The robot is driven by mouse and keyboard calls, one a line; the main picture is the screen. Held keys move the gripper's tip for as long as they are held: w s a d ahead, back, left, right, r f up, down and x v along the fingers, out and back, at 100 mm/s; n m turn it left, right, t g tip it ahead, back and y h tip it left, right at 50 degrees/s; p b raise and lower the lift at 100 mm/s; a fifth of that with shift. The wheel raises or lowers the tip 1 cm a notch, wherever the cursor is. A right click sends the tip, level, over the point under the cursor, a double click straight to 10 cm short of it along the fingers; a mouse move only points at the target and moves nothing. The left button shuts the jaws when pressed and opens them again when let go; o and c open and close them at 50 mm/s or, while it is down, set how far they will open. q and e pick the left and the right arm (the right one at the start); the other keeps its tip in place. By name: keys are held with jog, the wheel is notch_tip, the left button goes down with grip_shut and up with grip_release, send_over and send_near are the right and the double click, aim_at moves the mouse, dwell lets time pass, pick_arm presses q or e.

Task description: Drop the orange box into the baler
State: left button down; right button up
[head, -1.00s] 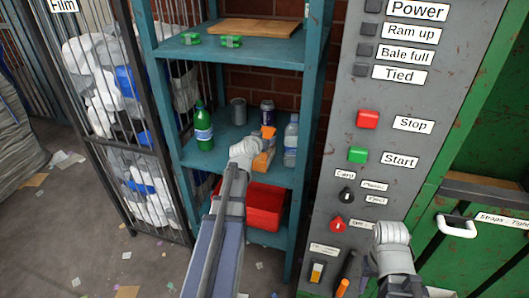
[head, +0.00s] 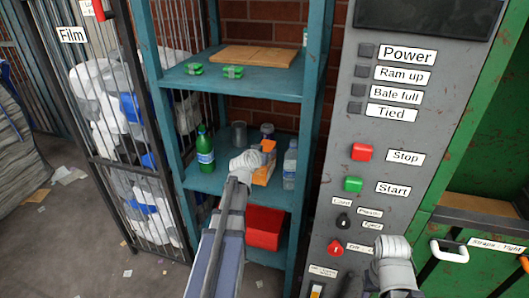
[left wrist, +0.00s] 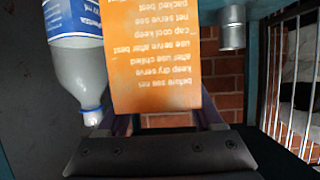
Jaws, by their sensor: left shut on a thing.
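The orange box (head: 264,165) is at the middle shelf of the teal rack, partly hidden by my left wrist. My left gripper (head: 258,163) is shut on it. In the left wrist view the box (left wrist: 155,55), with upside-down print, stands between the finger ends (left wrist: 158,125). I cannot tell whether it touches the shelf. The baler is the green machine (head: 490,130) at the right, with a grey control panel (head: 400,140). My right wrist (head: 393,255) is in front of the panel, low in the picture; its fingers are not clear.
A clear bottle (head: 290,165) stands close beside the box. A green bottle (head: 205,152) and grey cans (head: 239,135) share the shelf (head: 200,182). A red bin (head: 265,228) is on the shelf below. A film cage (head: 125,150) stands left.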

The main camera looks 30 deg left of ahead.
notch_tip(320, 180, up, 5)
jog(key=p, duration=0.3)
jog(key=shift+p, duration=0.3)
